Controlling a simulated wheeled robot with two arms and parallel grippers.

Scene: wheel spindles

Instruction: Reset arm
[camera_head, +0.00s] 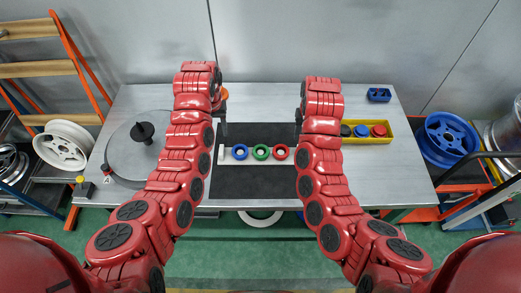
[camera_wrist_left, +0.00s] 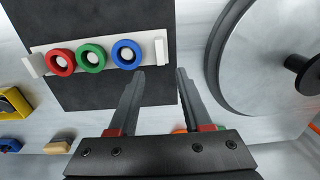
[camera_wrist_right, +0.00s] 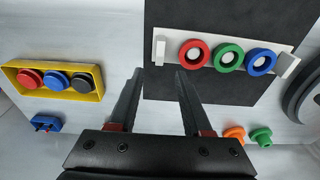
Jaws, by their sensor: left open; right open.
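My left gripper (camera_head: 222,125) points down over the table at the left edge of the black mat, largely hidden by its own arm. In the left wrist view its fingers (camera_wrist_left: 160,76) are apart with nothing between them. My right gripper (camera_head: 299,120) is above the mat's right edge. In the right wrist view its fingers (camera_wrist_right: 160,76) are also apart and empty. Blue (camera_head: 240,152), green (camera_head: 261,152) and red (camera_head: 281,152) rings sit in a row on a white holder (camera_wrist_right: 287,66) on the mat (camera_head: 250,185), apart from both grippers.
A grey disc (camera_head: 118,158) with a black knob (camera_head: 142,132) stands left. A yellow tray (camera_head: 388,142) holds black, blue and red caps at right; a small blue block (camera_head: 379,95) lies behind. Orange (camera_wrist_right: 234,132) and green (camera_wrist_right: 261,137) pieces lie behind the mat. Wheels stand beside the table.

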